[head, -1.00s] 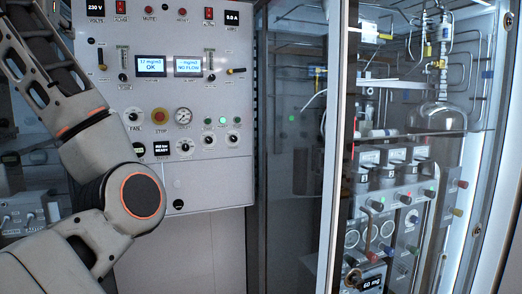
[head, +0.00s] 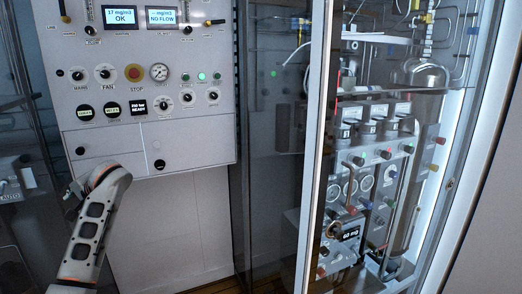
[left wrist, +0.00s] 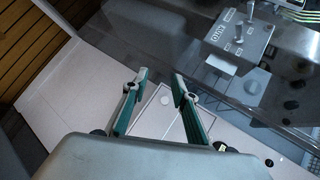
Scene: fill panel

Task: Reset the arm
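My left arm (head: 92,225) rises from the bottom left of the head view, bent at a joint in front of the lower left of the fill panel (head: 140,185). My left gripper (left wrist: 160,80) shows clearly in the left wrist view, with its two fingers apart and nothing between them. In the head view it is mostly hidden beyond the arm link. My right arm and right gripper are in neither view.
The panel carries a red stop button (head: 134,73), a pressure gauge (head: 159,73), knobs and two lit displays. To its right stands a glass-fronted cabinet (head: 318,150) with valve blocks and a flask.

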